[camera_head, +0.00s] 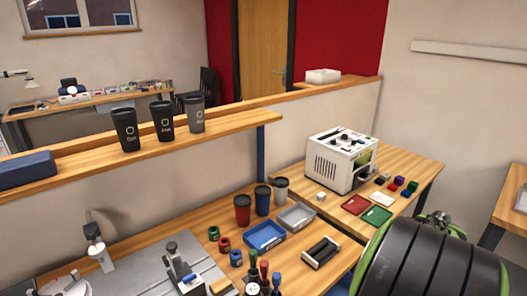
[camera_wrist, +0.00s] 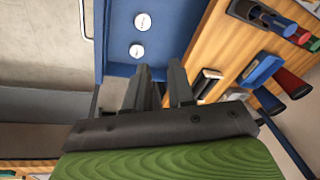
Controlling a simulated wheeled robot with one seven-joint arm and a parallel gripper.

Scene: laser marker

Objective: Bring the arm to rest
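My gripper (camera_wrist: 162,72) shows in the wrist view with two dark fingers apart and empty. Its fingertips are in front of a blue panel (camera_wrist: 150,15) and beside a wooden tabletop (camera_wrist: 215,55). No object touches the fingers as far as I can see. In the head view my arm (camera_head: 430,255) fills the lower right corner as a black and green rounded link. My gripper is not visible there.
A white machine (camera_head: 340,160) stands on the right-hand table. Red, blue and grey cups (camera_head: 262,199), a blue tray (camera_head: 264,237) and a grey tray (camera_head: 296,217) crowd the front bench. Black cups (camera_head: 162,120) stand on the wooden ledge.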

